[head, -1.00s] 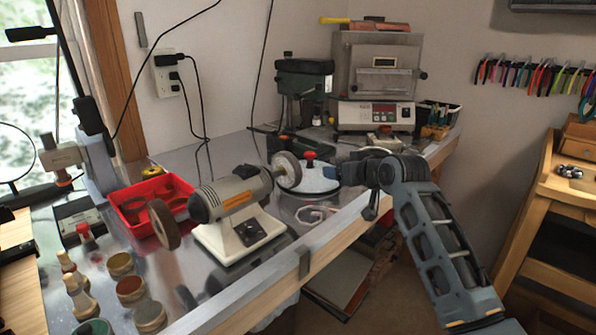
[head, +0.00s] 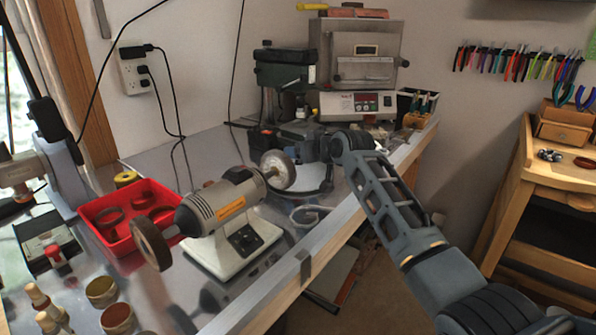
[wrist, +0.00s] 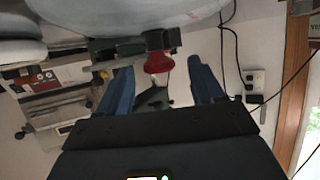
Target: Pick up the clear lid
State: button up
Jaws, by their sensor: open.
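The clear lid (head: 308,180) lies on a round pot on the bench, behind the grinder wheel. My gripper and wrist partly cover it in the head view. In the wrist view, which looks upside down, the lid (wrist: 110,18) spans the top, with its red knob (wrist: 158,62) pointing downward in the picture. My gripper (wrist: 160,68) is open, with one blue-grey finger on each side of the knob in that picture. Clear gaps show on both sides of the knob. I cannot tell how far the knob is from the fingers in depth.
A bench grinder (head: 225,212) with two wheels stands close to the left of the lid. A red tray (head: 125,210) is further left. A green drill press (head: 283,75) and a metal kiln (head: 360,58) stand behind. The bench's front edge runs to the right.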

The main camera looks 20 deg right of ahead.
jog(key=shift+x, duration=1.4)
grip_shut()
jog(key=shift+r, duration=0.1)
